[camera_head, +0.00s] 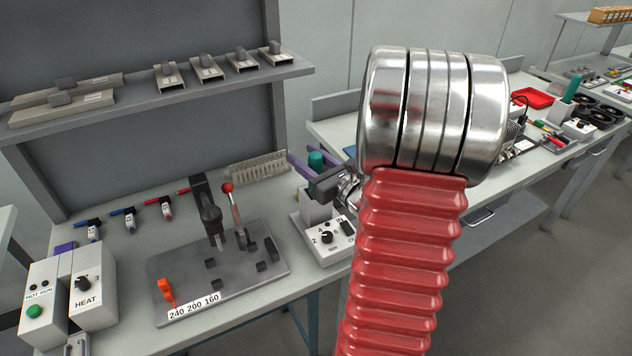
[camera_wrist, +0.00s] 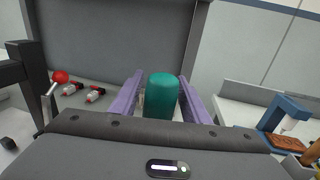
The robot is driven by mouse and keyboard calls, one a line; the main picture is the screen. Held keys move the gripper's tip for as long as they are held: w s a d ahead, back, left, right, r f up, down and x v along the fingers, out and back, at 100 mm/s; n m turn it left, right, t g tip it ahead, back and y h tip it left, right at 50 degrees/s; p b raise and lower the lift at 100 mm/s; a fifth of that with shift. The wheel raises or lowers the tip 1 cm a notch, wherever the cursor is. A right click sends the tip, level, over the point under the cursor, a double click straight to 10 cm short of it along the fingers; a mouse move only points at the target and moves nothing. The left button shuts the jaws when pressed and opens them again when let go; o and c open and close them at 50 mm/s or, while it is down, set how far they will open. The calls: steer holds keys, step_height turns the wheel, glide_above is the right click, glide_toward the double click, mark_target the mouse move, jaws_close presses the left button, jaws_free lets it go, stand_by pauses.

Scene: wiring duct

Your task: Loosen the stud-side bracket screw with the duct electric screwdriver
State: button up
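A teal cylindrical handle (camera_head: 316,160) stands upright above a white control box with a knob (camera_head: 328,238); its lower part is hidden, and it looks like an electric screwdriver. My gripper (camera_head: 318,168) has purple fingers, one on each side of the handle. In the wrist view the teal handle (camera_wrist: 162,96) stands between my gripper's fingers (camera_wrist: 160,92). The fingers are spread, with a gap on the left; contact on the right cannot be told. A second teal handle (camera_head: 571,87) stands on the far right bench. I cannot make out the stud-side bracket screw.
A grey fixture plate (camera_head: 225,290) with a red-knobbed lever (camera_head: 228,188) lies left of the control box. Several small red and blue tools lie behind it. A HEAT box (camera_head: 92,301) is at left. A shelf (camera_head: 150,100) holds several small brackets. A comb-like strip (camera_head: 258,167) lies behind.

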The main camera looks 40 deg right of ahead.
jaws_close()
stand_by(0.3)
steer(key=shift+r, duration=0.1)
stand_by(0.4)
step_height(320, 180, up, 18)
stand_by(0.6)
stand_by(0.5)
step_height(320, 180, up, 11)
steer(key=shift+r, duration=0.2)
stand_by(1.2)
steer(key=shift+s, duration=0.1)
